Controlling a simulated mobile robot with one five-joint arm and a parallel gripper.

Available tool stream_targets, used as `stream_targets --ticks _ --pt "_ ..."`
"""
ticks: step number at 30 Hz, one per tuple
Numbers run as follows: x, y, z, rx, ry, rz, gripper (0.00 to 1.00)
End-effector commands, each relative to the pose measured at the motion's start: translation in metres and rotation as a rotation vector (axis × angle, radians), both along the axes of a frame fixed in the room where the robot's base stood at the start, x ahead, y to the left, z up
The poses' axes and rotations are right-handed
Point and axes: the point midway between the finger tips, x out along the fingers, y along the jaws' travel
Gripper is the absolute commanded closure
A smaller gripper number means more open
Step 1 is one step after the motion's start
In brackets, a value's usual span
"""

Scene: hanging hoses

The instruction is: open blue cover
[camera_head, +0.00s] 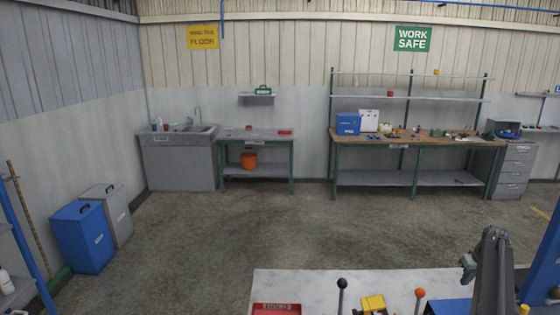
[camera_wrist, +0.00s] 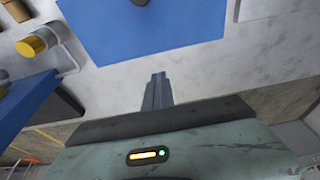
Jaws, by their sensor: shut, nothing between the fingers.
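A flat blue panel (camera_wrist: 150,35) lies on the pale worktop at the top of the wrist view, with a dark round knob (camera_wrist: 140,2) cut off by the top edge. It looks like the blue cover, but I cannot tell whether it is hinged or loose. In the head view a blue flat piece (camera_head: 450,307) shows at the near table's bottom edge, partly cut off and beside my arm. My gripper (camera_wrist: 157,79) is shut and empty, pointing toward the panel's near edge, with bare worktop showing around the fingertips. It does not appear to touch the panel.
The near table (camera_head: 325,285) also holds a red tray (camera_head: 276,308), a yellow block (camera_head: 373,303), and black (camera_head: 342,284) and orange (camera_head: 420,293) knobs on rods. A yellow-ended cylinder (camera_wrist: 33,45) and a blue bar (camera_wrist: 20,105) lie left in the wrist view. Open floor lies beyond.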

Motion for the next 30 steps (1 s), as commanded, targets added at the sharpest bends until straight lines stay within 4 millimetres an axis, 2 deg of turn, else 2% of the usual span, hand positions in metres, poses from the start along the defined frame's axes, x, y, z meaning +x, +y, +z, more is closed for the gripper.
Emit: stream_targets --ticks 8,16,25,30 --pt "0.003 -0.001 0.0 0.0 0.0 0.0 1.0" --pt "0.025 -0.003 -0.003 0.0 0.0 0.001 1.0" --pt "0.028 -0.003 -0.004 0.0 0.0 0.0 1.0" --pt "0.044 -0.004 -0.011 0.0 0.0 0.0 1.0"
